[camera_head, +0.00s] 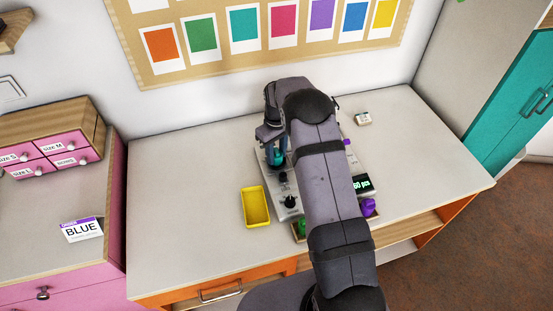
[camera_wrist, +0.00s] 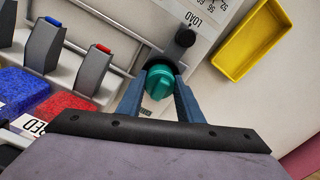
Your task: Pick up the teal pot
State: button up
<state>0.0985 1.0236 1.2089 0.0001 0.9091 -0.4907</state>
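The teal pot (camera_wrist: 159,83) shows in the wrist view as a round teal piece with a raised ridge on top, between the two blue-grey fingers of my gripper (camera_wrist: 160,92). The fingers lie close along both its sides; I cannot tell whether they touch or press it. In the head view a small bit of teal (camera_head: 281,160) shows under my gripper, and my arm hides much of the board around it.
A yellow tray (camera_head: 256,207) stands empty left of the grey board, also in the wrist view (camera_wrist: 247,42). A black knob (camera_wrist: 185,37) is just beyond the pot. Red (camera_wrist: 66,107) and blue bead bins (camera_wrist: 20,90) lie left. The desk's left side is clear.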

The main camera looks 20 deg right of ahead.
jog(key=shift+r, duration=0.2)
notch_tip(320, 180, up, 10)
jog(key=b, duration=0.3)
jog(key=shift+f, duration=0.2)
jog(key=s+a+r+n+p, duration=0.1)
jog(key=s+a+r, duration=0.15)
jog(key=a, duration=0.25)
jog(key=s+a+r+n, duration=0.1)
jog(key=a+r, duration=0.2)
jog(key=a, duration=0.2)
jog(key=s+a+f+n, duration=0.1)
jog(key=s+f+n, duration=0.7)
jog(key=n, duration=0.7)
jog(key=shift+s+f, duration=0.25)
jog(key=shift+s, duration=0.5)
